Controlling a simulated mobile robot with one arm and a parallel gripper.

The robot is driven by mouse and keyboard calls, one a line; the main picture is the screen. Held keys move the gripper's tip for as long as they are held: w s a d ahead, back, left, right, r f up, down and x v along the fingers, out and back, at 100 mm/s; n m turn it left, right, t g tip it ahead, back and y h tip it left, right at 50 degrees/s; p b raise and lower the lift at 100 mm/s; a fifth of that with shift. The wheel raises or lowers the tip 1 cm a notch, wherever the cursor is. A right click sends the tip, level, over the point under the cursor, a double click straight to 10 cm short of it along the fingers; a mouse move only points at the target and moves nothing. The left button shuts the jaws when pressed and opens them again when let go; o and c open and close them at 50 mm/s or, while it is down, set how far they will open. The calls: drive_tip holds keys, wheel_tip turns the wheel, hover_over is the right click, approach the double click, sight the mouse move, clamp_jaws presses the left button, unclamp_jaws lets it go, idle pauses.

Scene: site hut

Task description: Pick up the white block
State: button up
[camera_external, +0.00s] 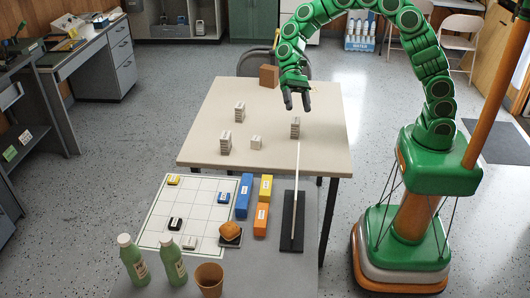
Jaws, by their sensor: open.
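A small white block (190,242) lies flat at the near edge of a white grid board (205,197) on the grey front table. Pale stacks of thin pieces also stand on the beige table: one at the back left (239,112), one at the front left (225,144), a low one in the middle (256,142) and one at the right (295,128). I cannot tell if these count as white blocks. My gripper (297,101) is open and empty, pointing down above the beige table, behind the right stack and far from the grid board.
Green bottles (172,262) and a brown cup (209,280) stand in front.

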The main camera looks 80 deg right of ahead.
drive_tip(key=w+d+f+m+t+y, duration=0.25)
drive_tip(key=w+d+f+m, duration=0.35)
drive_tip(key=w+f, duration=0.5)
drive_tip(key=m+t, duration=0.3)
drive_tip(key=m, duration=0.1)
approach(256, 141)
drive_tip(key=f, duration=0.3)
drive_tip(key=shift+w, duration=0.25)
drive_tip(key=shift+r+x, duration=0.15)
drive_tip(key=shift+x, duration=1.85)
drive_tip(key=shift+r+x, duration=0.15)
drive_tip(key=shift+x, duration=1.8)
drive_tip(key=shift+w+a, duration=0.1)
drive_tip(key=shift+a, duration=0.05)
drive_tip(key=c, duration=1.1)
drive_tip(key=shift+r, duration=0.1)
